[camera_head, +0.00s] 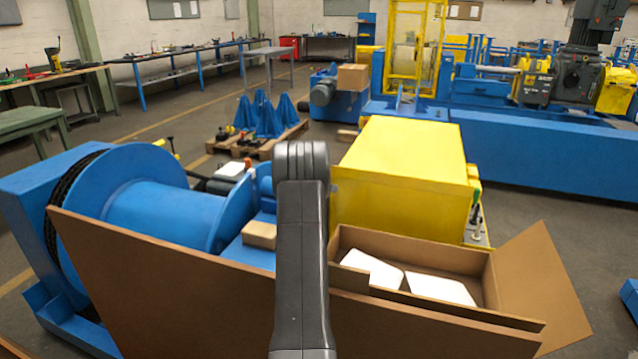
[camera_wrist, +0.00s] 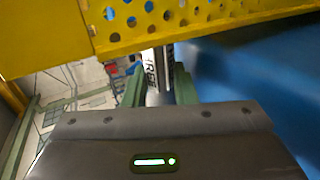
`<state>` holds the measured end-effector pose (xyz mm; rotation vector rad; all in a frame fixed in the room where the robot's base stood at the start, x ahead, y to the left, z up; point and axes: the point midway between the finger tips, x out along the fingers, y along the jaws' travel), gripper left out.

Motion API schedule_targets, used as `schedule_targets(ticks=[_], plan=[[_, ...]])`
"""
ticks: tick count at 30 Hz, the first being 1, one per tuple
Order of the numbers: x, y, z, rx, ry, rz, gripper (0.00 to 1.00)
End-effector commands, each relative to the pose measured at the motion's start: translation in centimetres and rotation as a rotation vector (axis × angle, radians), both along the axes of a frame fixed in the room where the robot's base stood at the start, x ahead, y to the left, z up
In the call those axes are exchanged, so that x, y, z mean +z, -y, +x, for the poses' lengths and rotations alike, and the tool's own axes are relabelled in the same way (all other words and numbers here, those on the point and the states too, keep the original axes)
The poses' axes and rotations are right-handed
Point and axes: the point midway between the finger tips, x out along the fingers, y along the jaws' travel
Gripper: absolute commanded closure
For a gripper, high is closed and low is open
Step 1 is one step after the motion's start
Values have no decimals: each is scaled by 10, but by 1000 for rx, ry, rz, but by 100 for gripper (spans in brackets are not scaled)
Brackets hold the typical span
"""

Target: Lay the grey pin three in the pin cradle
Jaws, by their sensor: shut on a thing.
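My gripper (camera_wrist: 157,82) shows in the wrist view, with green fingers on both sides of a narrow pale-grey thing, the pin (camera_wrist: 153,68). It is shut on this pin. Dark letters on the pin read "REE", the rest being cut off. The pin's far end reaches up to the yellow perforated guard (camera_wrist: 185,20); I cannot tell whether they touch. In the head view my gripper and the pin are hidden behind my arm and the brown panel. I cannot make out the pin cradle in either view.
The head view shows a blue drum (camera_head: 160,205) at left, a yellow housing (camera_head: 400,165) right of my arm, and an open cardboard box (camera_head: 487,280) with white items. A brown panel (camera_head: 180,285) crosses the foreground. A blurred blue surface (camera_wrist: 255,85) is close at right in the wrist view.

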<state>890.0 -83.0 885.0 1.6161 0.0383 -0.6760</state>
Motion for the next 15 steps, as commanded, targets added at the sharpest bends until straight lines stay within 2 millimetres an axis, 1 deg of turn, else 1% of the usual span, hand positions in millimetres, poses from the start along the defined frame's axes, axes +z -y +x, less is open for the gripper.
schedule_targets(ticks=[2,15], plan=[[2,0,0,-1,3,1,100],[-3,0,0,-1,3,1,100]])
